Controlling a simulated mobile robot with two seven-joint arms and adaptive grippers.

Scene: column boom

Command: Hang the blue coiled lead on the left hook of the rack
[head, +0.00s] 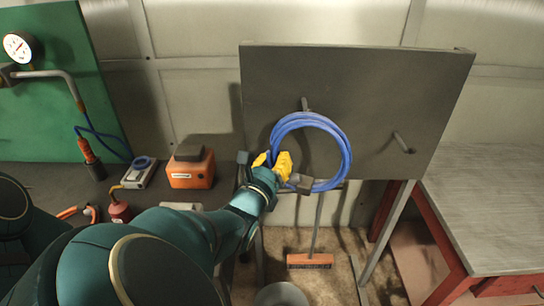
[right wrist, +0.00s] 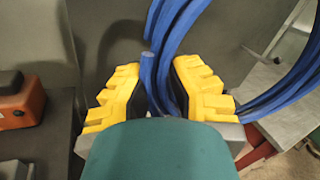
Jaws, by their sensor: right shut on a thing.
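The blue coiled lead (head: 347,150) is a ring of several loops in front of the dark grey rack board (head: 440,85). My right gripper (head: 275,163) is shut on the lower left side of the coil. In the right wrist view the blue strands (right wrist: 168,60) pass between the yellow fingers of the right gripper (right wrist: 156,85). The left hook (head: 305,103) shows just above the coil's top edge, its lower end hidden. I cannot tell whether the coil touches it. The right hook (head: 403,142) is bare. My left gripper is out of view.
A dark bench on the left holds an orange box (head: 191,171) and a small meter (head: 139,173). A green panel (head: 60,110) with a gauge (head: 17,46) stands behind it. A red-framed table (head: 490,200) is at right.

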